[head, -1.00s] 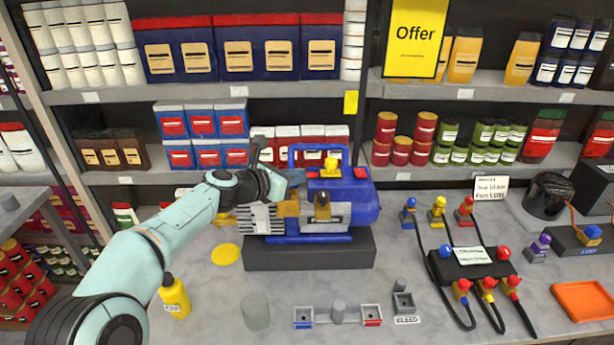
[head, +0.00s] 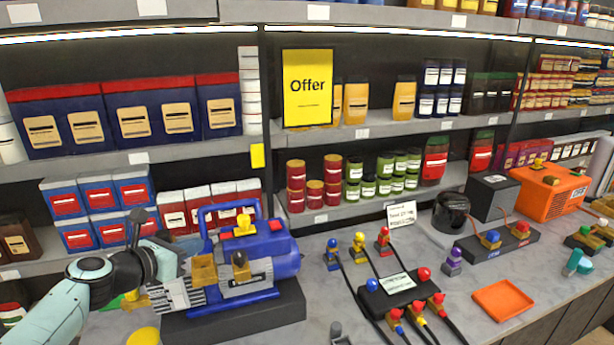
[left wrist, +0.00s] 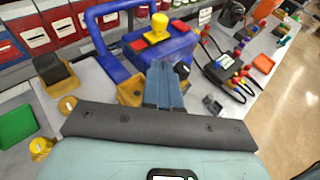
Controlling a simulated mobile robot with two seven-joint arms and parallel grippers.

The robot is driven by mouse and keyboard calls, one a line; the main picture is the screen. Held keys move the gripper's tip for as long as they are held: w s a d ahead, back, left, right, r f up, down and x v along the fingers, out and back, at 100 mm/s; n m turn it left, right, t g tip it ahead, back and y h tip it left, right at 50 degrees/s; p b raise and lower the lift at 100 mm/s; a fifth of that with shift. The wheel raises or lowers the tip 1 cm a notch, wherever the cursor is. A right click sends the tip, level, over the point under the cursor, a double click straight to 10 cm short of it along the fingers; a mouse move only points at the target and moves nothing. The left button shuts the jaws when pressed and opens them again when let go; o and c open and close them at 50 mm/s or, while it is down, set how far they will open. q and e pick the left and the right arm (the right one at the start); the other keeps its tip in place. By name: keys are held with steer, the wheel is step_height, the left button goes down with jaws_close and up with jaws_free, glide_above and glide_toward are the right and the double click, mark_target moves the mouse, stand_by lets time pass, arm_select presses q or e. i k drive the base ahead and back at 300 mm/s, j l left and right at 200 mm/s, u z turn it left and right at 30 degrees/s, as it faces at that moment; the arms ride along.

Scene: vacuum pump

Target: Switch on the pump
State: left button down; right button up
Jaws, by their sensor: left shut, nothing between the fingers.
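The blue vacuum pump (head: 284,265) stands on a dark block, with a blue carrying handle on top. A yellow knob (head: 243,222) sits on its top between red parts. The knob also shows in the left wrist view (left wrist: 159,27). A dark knob (head: 240,259) is on the pump's near side. My left gripper (head: 190,245) is at the pump's left end, near the handle's foot. In the left wrist view its fingers (left wrist: 164,68) are together and empty, pointing at the pump's side. I cannot tell whether they touch it. My right gripper is not in view.
A black box with red and blue knobs (head: 396,290) and cables lies right of the pump. Several coloured valves stand behind it. An orange tray (head: 503,299) and an orange machine (head: 548,190) are further right. Stocked shelves run behind the counter. Counter between pump and box is mostly clear.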

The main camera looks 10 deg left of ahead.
mark_target(275, 225)
steer(key=k+j, duration=0.2)
steer(key=k, duration=0.3)
steer(key=k+j, duration=0.15)
steer(key=k, duration=0.3)
